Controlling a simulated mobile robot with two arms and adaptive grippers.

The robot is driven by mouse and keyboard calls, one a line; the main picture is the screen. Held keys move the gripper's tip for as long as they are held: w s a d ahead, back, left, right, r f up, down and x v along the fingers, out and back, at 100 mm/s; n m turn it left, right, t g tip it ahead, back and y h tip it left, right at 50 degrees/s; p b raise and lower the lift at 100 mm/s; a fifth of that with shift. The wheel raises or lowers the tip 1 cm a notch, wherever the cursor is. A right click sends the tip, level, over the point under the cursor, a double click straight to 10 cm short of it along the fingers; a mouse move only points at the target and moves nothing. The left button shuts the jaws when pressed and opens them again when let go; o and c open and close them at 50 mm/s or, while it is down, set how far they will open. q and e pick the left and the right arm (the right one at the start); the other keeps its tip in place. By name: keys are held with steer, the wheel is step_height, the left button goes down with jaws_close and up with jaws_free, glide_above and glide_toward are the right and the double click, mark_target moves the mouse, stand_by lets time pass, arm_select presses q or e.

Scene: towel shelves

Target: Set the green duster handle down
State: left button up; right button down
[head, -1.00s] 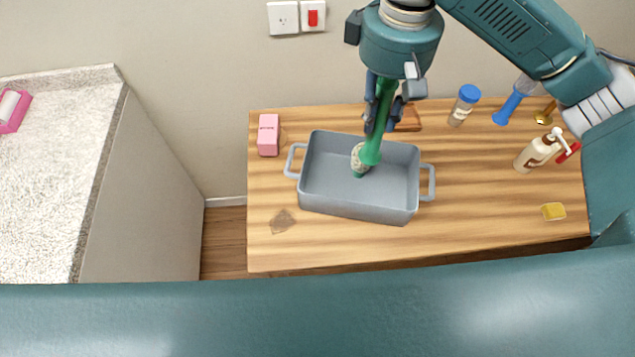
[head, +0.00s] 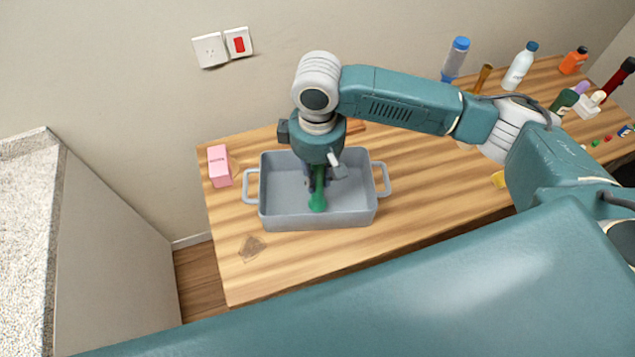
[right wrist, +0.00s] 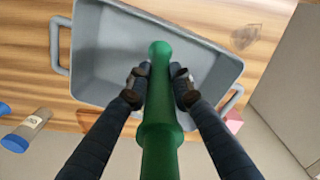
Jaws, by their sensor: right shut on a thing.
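The green duster handle (head: 318,201) is upright over the grey bin (head: 264,222) in the head view, with its lower end inside the bin walls. My right gripper (head: 317,184) is shut on it; the arm above hides its upper part. In the right wrist view the green handle (right wrist: 160,130) runs between the two dark fingers of the right gripper (right wrist: 157,82), its rounded end over the bin floor (right wrist: 105,65). I cannot tell whether that end touches the floor. My left gripper is not in view.
The grey bin stands on a wooden table (head: 420,195). A pink box (head: 219,166) stands left of it. Several bottles, including a white one (head: 520,66), stand along the right back. The tabletop right of the bin is mostly clear.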

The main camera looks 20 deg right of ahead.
mark_target(318, 186)
step_height(318, 186, down, 4)
steer(key=shift+r, duration=0.25)
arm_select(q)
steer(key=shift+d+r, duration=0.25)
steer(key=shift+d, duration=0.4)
arm_select(e)
steer(key=shift+f, duration=0.1)
steer(key=c, duration=1.5)
jaws_free()
steer(key=shift+c, duration=0.2)
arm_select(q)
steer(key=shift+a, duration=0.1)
arm_select(e)
step_height(318, 186, up, 12)
steer(key=shift+s+r+b, duration=0.1)
steer(key=shift+b, duration=0.8)
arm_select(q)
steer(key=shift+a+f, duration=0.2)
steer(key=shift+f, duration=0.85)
